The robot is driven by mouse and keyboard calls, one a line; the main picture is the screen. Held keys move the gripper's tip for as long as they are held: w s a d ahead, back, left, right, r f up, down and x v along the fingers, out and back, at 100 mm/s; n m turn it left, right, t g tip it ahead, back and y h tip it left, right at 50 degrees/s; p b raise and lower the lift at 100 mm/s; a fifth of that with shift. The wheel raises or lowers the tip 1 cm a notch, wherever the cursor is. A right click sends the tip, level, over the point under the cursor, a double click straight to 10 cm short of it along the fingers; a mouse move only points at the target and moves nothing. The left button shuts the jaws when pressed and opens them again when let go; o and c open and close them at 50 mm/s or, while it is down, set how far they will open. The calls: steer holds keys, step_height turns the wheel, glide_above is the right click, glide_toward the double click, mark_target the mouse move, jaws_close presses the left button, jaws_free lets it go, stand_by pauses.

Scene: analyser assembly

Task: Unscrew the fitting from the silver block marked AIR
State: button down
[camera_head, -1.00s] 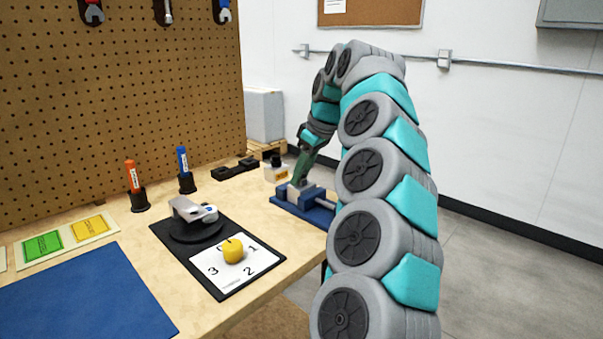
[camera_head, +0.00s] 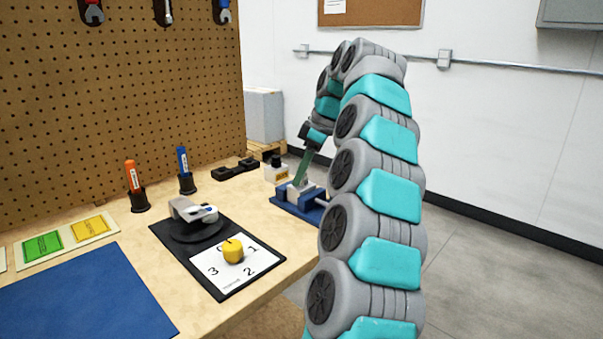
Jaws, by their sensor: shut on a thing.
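The silver block (camera_head: 296,192) sits in a blue vise (camera_head: 289,206) at the back right of the bench; no AIR marking is readable on it at this size. My gripper (camera_head: 299,183) reaches down onto the top of the block from above, slightly tilted. Its narrow dark green end is shut at the block's top. The fitting there is too small and too covered by the gripper to see clearly. I cannot tell how far it is turned. My arm covers the right side of the vise.
A small pale container with a yellow label and dark top (camera_head: 276,172) stands just behind and left of the vise. A black holder (camera_head: 235,169) lies farther left. A dark turntable (camera_head: 195,228) and a numbered card with a yellow knob (camera_head: 233,250) are in front.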

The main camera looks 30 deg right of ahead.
stand_by(0.3)
jaws_free()
steer(key=shift+f, duration=0.1)
stand_by(0.5)
